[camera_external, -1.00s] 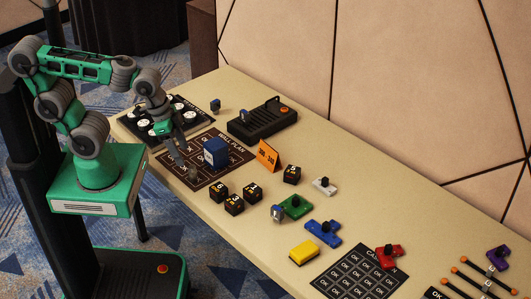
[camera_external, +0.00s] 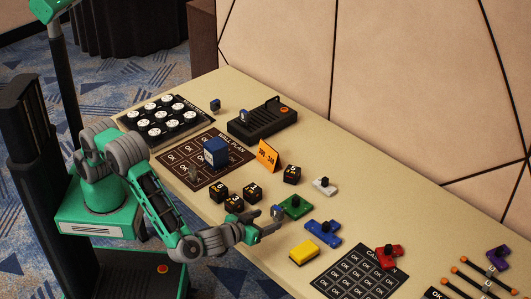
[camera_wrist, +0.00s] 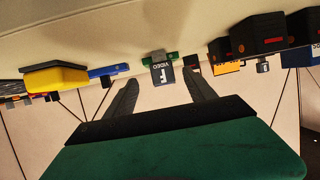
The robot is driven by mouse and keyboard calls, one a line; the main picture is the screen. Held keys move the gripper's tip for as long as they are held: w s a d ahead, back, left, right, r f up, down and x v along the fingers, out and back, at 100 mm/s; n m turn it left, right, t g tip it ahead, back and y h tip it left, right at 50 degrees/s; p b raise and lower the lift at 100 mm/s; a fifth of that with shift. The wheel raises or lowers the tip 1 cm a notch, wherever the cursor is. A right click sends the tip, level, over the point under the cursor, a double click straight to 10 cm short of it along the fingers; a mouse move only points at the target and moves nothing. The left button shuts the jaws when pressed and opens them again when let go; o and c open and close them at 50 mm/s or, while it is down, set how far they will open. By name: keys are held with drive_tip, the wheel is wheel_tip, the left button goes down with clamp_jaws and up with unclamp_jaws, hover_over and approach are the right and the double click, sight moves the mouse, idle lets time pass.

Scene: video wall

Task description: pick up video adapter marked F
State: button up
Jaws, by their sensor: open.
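The video adapter marked F (camera_wrist: 162,74) is a small grey-blue block with white lettering, at the middle of the wrist view. Beside it is the green piece (camera_wrist: 148,60), and I cannot tell whether they are joined. In the external view the adapter (camera_external: 278,211) is at the left end of the green piece (camera_external: 296,206). My gripper (camera_external: 273,220) is open and close to the adapter, on its near-left side. In the wrist view the adapter lies ahead of my gripper (camera_wrist: 163,88), roughly between the two fingers, with nothing visible held. The fingertips are partly unclear in the external view.
Several black number cubes (camera_external: 235,203) stand left of the adapter. A yellow block (camera_external: 304,252) and a blue piece (camera_external: 322,232) lie to its right, with a white piece (camera_external: 325,186) behind. The blue box (camera_external: 216,152) stands on the wall plan mat (camera_external: 180,160).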

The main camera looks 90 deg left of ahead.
sight(275, 215)
drive_tip(key=p+x, duration=0.1)
drive_tip(key=x, duration=0.6)
drive_tip(key=shift+a+r, duration=0.1)
drive_tip(key=shift+s, duration=0.1)
drive_tip(key=shift+c, duration=0.2)
clamp_jaws()
